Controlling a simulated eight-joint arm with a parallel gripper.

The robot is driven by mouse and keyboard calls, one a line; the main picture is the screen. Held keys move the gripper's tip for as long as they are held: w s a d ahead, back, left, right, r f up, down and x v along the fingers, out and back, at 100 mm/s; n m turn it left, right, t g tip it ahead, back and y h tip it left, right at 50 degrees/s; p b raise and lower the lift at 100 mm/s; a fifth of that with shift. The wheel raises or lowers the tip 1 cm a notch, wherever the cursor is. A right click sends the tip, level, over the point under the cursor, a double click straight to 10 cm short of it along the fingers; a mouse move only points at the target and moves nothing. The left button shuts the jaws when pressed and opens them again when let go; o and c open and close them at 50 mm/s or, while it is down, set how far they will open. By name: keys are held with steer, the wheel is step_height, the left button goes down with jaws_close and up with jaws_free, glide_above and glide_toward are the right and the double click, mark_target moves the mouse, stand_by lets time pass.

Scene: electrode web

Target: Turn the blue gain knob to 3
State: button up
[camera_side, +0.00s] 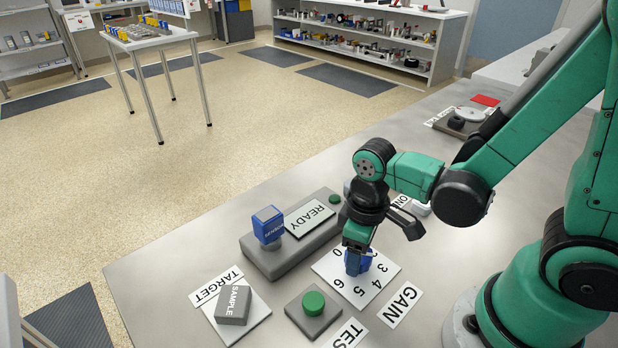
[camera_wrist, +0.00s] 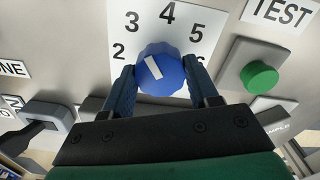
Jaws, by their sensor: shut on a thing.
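The blue gain knob (camera_wrist: 162,67) stands on a white dial card (camera_wrist: 150,40) with black numbers. In the wrist view, 2, 3, 4, 5 and 6 show around its far side. A white pointer mark on the knob's top slants to the upper left, roughly toward the 3; I cannot tell if it lines up exactly. My gripper (camera_side: 355,262) points down over the card in the side view. Its two blue fingers sit on either side of the knob and are shut on it. They hide much of the knob in the side view. The GAIN label (camera_side: 400,305) lies beside the card.
A green button (camera_side: 313,303) on a grey base is close by. A grey SAMPLE block (camera_side: 233,305) lies on a white TARGET plate. A grey box (camera_side: 285,258) carries a blue stamp-like block (camera_side: 268,225) and a READY panel (camera_side: 310,219).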

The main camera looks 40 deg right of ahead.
steer(key=shift+n, duration=0.9)
steer(key=o, duration=1.3)
steer(key=shift+r, duration=2.8)
steer(key=w+d+r+m+t, duration=0.1)
steer(key=r+m+t, duration=0.1)
steer(key=w+d+r+m+t, duration=0.1)
steer(key=r+m+t, duration=0.1)
steer(key=w+d+r+m+t, duration=0.1)
steer(key=w+r+t, duration=0.1)
steer(key=t, duration=0.1)
steer(key=shift+w+d+r+m, duration=0.15)
steer(key=shift+d+m, duration=0.1)
steer(key=shift+m, duration=0.15)
